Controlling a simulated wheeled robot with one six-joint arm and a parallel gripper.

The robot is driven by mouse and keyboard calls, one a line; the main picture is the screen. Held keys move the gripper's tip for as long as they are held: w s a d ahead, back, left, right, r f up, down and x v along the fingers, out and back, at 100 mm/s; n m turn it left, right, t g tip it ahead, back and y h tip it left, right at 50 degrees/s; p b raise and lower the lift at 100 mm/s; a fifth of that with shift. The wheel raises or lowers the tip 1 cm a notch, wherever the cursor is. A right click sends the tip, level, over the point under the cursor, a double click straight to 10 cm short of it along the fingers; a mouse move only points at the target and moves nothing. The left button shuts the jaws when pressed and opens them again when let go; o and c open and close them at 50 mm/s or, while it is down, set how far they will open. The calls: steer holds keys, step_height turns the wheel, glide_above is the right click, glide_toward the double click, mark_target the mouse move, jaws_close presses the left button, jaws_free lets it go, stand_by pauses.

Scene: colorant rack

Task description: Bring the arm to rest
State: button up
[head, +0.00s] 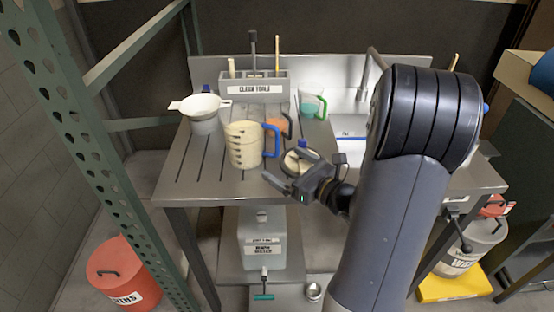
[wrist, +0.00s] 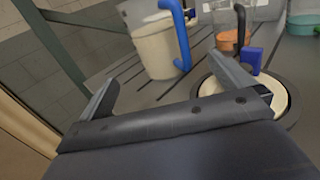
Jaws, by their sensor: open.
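My gripper (head: 284,180) is open and empty, with its two fingers spread apart, near the front edge of the metal table in the head view. In the wrist view my gripper (wrist: 170,85) shows both fingers with nothing between them up close. A measuring jug with a blue handle (head: 243,146) stands on the table to the left of and behind my gripper; it also shows in the wrist view (wrist: 155,45). A round pale-topped item (head: 293,162) with a blue part sits just behind my gripper, partly hidden by it.
A green rack post (head: 75,120) stands at left. A red bin (head: 122,272) is on the floor.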

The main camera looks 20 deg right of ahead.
mark_target(259, 144)
steer(key=shift+s+d, duration=0.15)
steer(key=shift+s, duration=0.15)
steer(key=p+x, duration=0.1)
steer(key=x, duration=1.1)
steer(key=shift+f, duration=0.1)
steer(key=shift+r, duration=0.75)
